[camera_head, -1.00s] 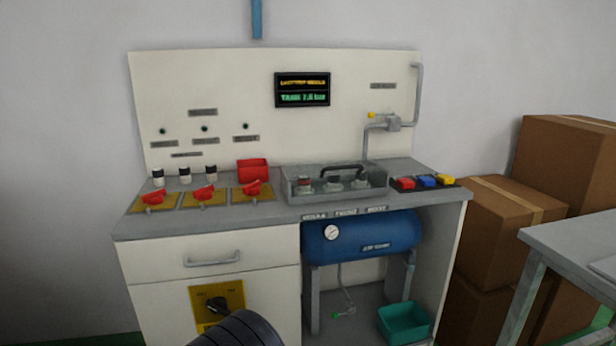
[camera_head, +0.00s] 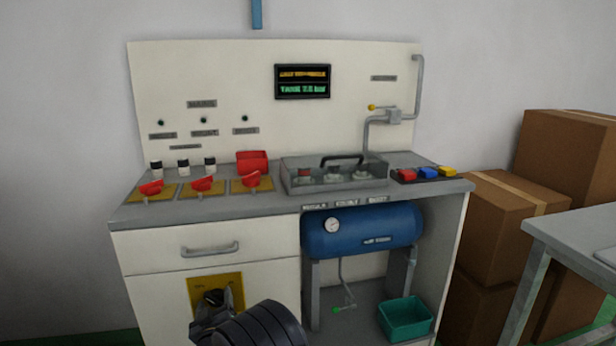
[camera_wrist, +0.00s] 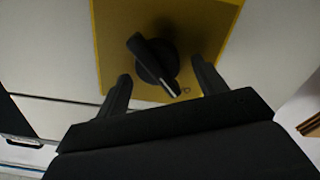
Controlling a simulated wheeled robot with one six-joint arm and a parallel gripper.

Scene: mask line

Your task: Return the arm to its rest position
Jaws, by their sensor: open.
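My gripper (camera_wrist: 160,85) is open in the wrist view, with one finger on each side of the black rotary knob (camera_wrist: 153,62). I cannot tell whether the fingers touch the knob. The knob sits on a yellow plate (camera_wrist: 200,30) on the front of the white cabinet. Its white pointer line slants toward the lower right. In the head view my dark arm end (camera_head: 250,325) is low in front of the cabinet and partly covers the yellow plate (camera_head: 233,285).
The bench (camera_head: 250,215) carries red switches, a clear-lidded box (camera_head: 335,178) and coloured blocks. A blue tank (camera_head: 362,230) and a teal bin (camera_head: 405,318) are below. Cardboard boxes (camera_head: 568,165) and a grey table (camera_head: 575,240) stand at the right.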

